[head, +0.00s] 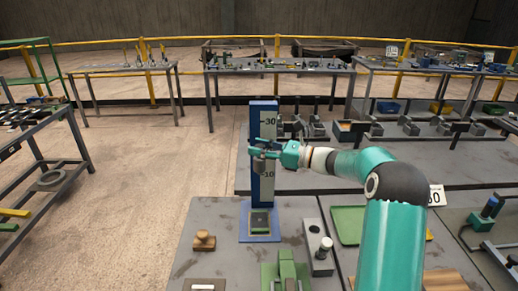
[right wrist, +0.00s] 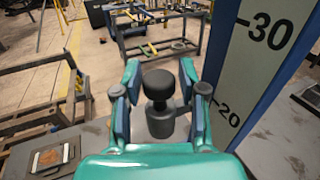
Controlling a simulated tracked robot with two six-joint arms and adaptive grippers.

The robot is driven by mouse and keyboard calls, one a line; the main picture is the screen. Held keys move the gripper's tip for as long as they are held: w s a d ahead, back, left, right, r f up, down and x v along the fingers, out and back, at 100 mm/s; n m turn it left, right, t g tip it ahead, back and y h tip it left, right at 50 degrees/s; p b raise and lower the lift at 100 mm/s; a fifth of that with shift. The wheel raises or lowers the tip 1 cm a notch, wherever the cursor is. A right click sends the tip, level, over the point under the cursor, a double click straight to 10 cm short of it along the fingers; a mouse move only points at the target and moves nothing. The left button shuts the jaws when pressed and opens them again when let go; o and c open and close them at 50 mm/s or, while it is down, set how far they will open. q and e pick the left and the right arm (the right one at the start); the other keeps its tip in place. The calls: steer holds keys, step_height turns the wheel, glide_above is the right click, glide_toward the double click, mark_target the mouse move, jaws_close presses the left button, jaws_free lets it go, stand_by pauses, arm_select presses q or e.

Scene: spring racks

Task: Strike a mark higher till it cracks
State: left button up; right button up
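A tall scale with a blue frame (head: 252,130) stands upright on the grey bench, with 30 and 10 showing on its pale face. In the right wrist view the scale (right wrist: 272,35) rises at the right with 30 and 20. At its foot is a blue base (head: 260,238) with a dark square pad in a green surround (head: 260,221). My right gripper (head: 264,148) is in front of the scale between 10 and 30. My left gripper is out of view.
A wooden knobbed block (head: 204,240) sits left of the base. A green fixture (head: 286,272) and a grey block with a pale knob (head: 321,255) stand nearer, to the right. A green tray (head: 347,224) lies partly behind my right arm. Bare bench lies left of the scale.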

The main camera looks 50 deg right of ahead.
steer(key=shift+o, duration=0.7)
steer(key=v, duration=1.1)
steer(key=shift+s+d, duration=0.2)
steer(key=shift+s, duration=0.15)
steer(key=shift+f, duration=0.1)
